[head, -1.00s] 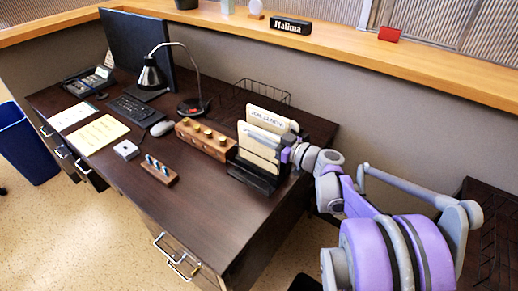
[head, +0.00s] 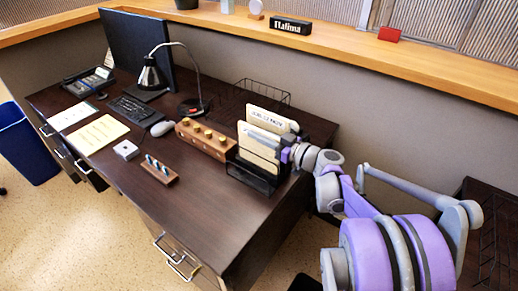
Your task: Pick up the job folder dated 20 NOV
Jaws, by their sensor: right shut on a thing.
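Cream job folders (head: 260,139) stand upright in a black rack (head: 249,178) at the right end of the dark desk. The rear folder (head: 268,116) carries a tab with dark writing that I cannot read clearly, so I cannot tell which one bears 20 NOV. My right gripper (head: 287,155) is at the right edge of the folders. It is shut on a folder, still within the rack; its fingertips are small and partly hidden. My left gripper is not in view.
A wooden block with brass knobs (head: 206,140) stands just left of the rack. The desk front beside the rack is clear.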

